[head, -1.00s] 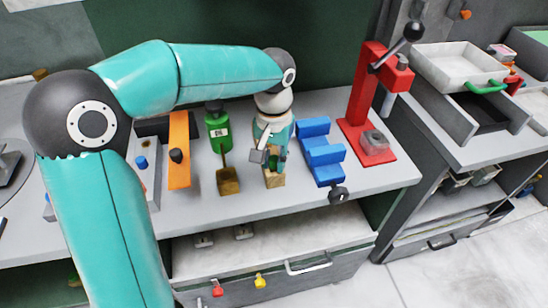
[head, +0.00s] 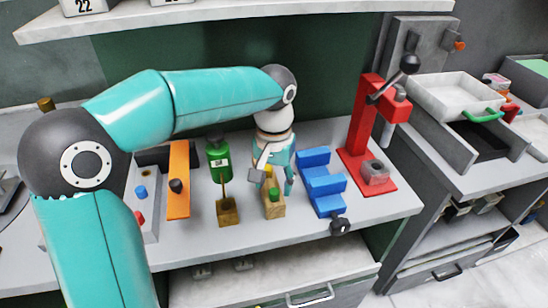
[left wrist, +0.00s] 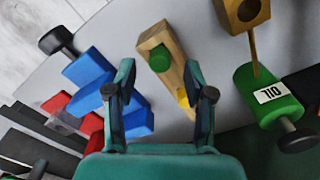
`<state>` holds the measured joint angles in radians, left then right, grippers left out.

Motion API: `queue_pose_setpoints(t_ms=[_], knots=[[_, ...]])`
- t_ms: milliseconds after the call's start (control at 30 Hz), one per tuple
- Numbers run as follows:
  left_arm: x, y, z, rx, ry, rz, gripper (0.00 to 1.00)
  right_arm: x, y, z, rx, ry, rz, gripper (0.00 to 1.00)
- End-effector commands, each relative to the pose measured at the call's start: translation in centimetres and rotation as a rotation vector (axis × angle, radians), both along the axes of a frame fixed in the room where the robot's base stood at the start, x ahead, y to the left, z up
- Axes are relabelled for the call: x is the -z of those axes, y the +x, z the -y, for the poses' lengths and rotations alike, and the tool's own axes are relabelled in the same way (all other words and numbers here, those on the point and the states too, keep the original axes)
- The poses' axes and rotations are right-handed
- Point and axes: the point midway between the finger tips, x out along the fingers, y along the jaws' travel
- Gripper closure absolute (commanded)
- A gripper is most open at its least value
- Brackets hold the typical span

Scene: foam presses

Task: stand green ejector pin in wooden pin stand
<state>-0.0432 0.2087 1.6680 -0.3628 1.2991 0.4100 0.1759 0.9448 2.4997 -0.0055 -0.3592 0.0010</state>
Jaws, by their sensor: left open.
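The wooden pin stand (head: 273,210) is on the bench between the oil bottle and the blue stepped block. The green ejector pin (head: 273,194) is in the stand's near end, its green top showing; it also shows in the left wrist view (left wrist: 160,60). A yellow pin (left wrist: 183,97) is at the stand's other end. My left gripper (left wrist: 160,92) is open and empty above the stand, its fingers apart from the green pin. How deep the pin sits is hidden. My right gripper is out of view.
The blue stepped block (head: 322,183) and red press (head: 368,150) are to the right. Bare bench lies in front.

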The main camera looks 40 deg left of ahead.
Motion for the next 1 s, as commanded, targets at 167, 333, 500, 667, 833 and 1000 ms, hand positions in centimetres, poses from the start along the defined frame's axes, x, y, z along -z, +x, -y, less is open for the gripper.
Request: queue_pose_setpoints(t_ms=[167, 333, 500, 667, 833, 1000], knots=[[-3.8, 0.2, 0.0, 0.001, -0.001, 0.005, 0.47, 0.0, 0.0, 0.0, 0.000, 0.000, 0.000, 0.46], [-6.7, 0.2, 0.0, 0.001, 0.001, 0.003, 0.47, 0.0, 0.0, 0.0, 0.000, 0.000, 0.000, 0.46], [-8.3, 0.1, 0.0, 0.000, 0.000, 0.001, 0.47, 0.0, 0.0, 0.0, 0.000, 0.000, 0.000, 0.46], [-8.6, 0.1, 0.0, 0.000, 0.001, -0.001, 0.47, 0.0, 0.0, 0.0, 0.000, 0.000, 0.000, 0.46], [-8.6, 0.0, 0.0, 0.000, 0.001, -0.001, 0.47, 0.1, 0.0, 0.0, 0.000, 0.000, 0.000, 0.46], [-8.5, 0.1, 0.0, 0.000, 0.001, -0.001, 0.47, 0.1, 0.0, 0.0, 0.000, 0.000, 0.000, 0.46]])
